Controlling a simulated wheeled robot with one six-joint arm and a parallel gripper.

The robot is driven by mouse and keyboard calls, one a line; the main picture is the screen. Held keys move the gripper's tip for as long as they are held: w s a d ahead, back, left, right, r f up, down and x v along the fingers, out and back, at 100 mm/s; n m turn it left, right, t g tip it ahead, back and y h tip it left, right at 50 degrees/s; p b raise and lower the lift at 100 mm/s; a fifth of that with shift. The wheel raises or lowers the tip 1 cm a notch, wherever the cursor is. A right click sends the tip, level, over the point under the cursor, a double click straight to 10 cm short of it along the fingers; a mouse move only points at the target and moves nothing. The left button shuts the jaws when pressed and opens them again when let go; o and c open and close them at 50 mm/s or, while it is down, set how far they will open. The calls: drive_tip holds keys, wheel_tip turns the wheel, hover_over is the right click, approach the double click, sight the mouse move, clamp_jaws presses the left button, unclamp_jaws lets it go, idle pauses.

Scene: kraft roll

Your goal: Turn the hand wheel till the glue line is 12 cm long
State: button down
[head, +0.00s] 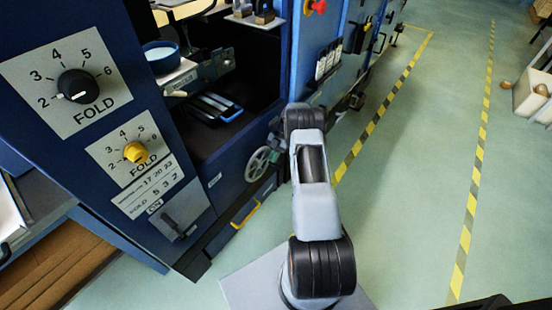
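A grey spoked hand wheel (257,164) is on the lower front of the blue machine (225,185), left of my arm. My arm reaches forward from the bottom middle of the head view. Its far end is beside the hand wheel, on its right. My gripper (276,137) is small and dark there, partly hidden by my own arm links. I cannot tell whether its fingers touch the wheel's rim or are apart from it, or whether they are open. I cannot make out a glue line or its length.
A black FOLD knob (75,85), a yellow FOLD knob (135,152) and a lever (180,224) are on the panel at left. A bowl (161,57) sits on a ledge above a dark opening. A yellow handle (246,214) is low down. Green floor (420,170) is clear at right.

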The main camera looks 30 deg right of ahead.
idle(0.3)
drive_tip(key=a+r+p+v, duration=0.1)
drive_tip(key=v, duration=1.2)
drive_tip(key=shift+s, duration=0.25)
drive_tip(key=shift+a, duration=0.2)
